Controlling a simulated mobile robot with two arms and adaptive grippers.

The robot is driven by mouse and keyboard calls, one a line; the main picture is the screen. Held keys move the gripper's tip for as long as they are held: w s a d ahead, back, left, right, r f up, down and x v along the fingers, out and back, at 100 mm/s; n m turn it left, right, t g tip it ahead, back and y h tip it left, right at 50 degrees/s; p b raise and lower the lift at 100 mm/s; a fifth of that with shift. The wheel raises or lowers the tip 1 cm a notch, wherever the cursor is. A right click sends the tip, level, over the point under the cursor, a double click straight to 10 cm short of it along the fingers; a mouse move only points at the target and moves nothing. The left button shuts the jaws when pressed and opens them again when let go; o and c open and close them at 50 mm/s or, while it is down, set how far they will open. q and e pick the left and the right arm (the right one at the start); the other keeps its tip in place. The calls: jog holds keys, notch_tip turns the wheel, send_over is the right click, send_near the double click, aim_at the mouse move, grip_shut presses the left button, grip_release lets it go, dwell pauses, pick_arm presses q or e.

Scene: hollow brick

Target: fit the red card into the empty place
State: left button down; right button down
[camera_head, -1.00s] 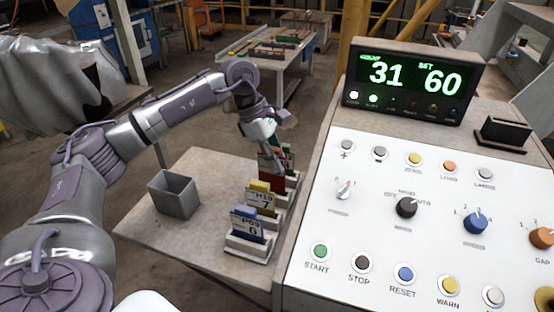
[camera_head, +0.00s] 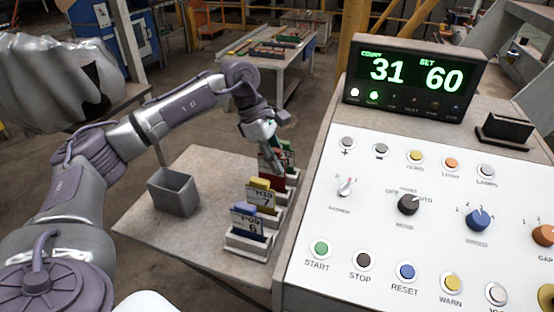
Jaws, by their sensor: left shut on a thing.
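The red card (camera_head: 277,181) is upright at the holders on the small table. My left gripper (camera_head: 280,150) is shut on its upper part from above. Whether the card's lower edge is seated in a slot is hidden behind the yellow card. The yellow card (camera_head: 261,199), marked H19 7, stands in a holder in front of it. A green card (camera_head: 289,154) shows partly behind the gripper. My right gripper is not in view.
A grey open box (camera_head: 174,193) stands on the left of the small table (camera_head: 200,237). The control panel (camera_head: 385,240) with knobs, buttons and a display (camera_head: 415,79) rises close on the right. The table between the box and holders is clear.

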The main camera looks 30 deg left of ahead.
pick_arm(q)
jog(key=shift+f+b, duration=1.1)
jog(key=shift+f, duration=0.3)
jog(key=c, duration=1.1)
grip_release()
jog(key=shift+o, duration=0.2)
jog(key=shift+a+r, duration=0.1)
jog(key=shift+r, duration=0.05)
jog(key=v, duration=1.1)
jog(key=shift+a+r, duration=0.15)
jog(key=shift+r, duration=0.15)
